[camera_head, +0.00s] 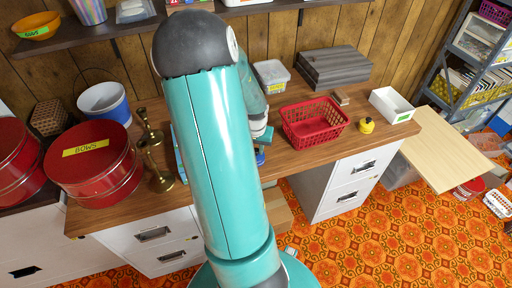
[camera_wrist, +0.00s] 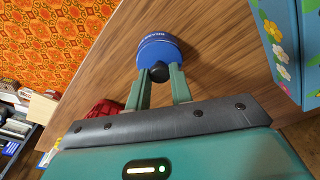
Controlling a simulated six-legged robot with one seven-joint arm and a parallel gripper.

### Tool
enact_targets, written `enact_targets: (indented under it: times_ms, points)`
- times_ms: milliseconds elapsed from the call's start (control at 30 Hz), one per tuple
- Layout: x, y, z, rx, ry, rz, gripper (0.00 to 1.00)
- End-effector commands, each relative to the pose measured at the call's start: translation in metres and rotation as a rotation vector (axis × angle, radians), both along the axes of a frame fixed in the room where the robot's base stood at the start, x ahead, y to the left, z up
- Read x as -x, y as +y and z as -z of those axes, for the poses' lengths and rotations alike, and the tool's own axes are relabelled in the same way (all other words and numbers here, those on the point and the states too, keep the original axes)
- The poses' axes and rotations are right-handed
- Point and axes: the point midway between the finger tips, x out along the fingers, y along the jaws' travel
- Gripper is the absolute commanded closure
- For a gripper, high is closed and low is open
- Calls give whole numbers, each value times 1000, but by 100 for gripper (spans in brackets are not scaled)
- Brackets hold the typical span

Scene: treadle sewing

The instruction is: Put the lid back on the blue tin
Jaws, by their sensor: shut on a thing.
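In the wrist view, the blue tin (camera_wrist: 151,37) with white lettering stands on the wooden tabletop. A round blue lid (camera_wrist: 157,52) with a black knob (camera_wrist: 160,73) lies against its top, lined up with it. I cannot tell whether it is fully seated. My gripper (camera_wrist: 159,76) is shut on the black knob. In the head view my arm hides most of this; a small bit of blue (camera_head: 260,158) shows below my gripper (camera_head: 261,138).
A blue flower-painted box (camera_wrist: 280,45) stands close on the right in the wrist view. In the head view, a red basket (camera_head: 316,124) and yellow item (camera_head: 366,125) sit right of my arm, brass candlesticks (camera_head: 158,178) and red tins (camera_head: 95,165) left.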

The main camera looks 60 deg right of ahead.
Motion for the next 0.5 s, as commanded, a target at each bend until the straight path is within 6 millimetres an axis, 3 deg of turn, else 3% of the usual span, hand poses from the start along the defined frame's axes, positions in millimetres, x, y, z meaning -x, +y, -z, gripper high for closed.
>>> enact_targets:
  times_ms: [167, 200, 300, 500]
  points:
    - [0, 0, 0, 0, 0, 0, 100]
    - [0, 0, 0, 0, 0, 0, 74]
    - [0, 0, 0, 0, 0, 0, 55]
    - [0, 0, 0, 0, 0, 0, 53]
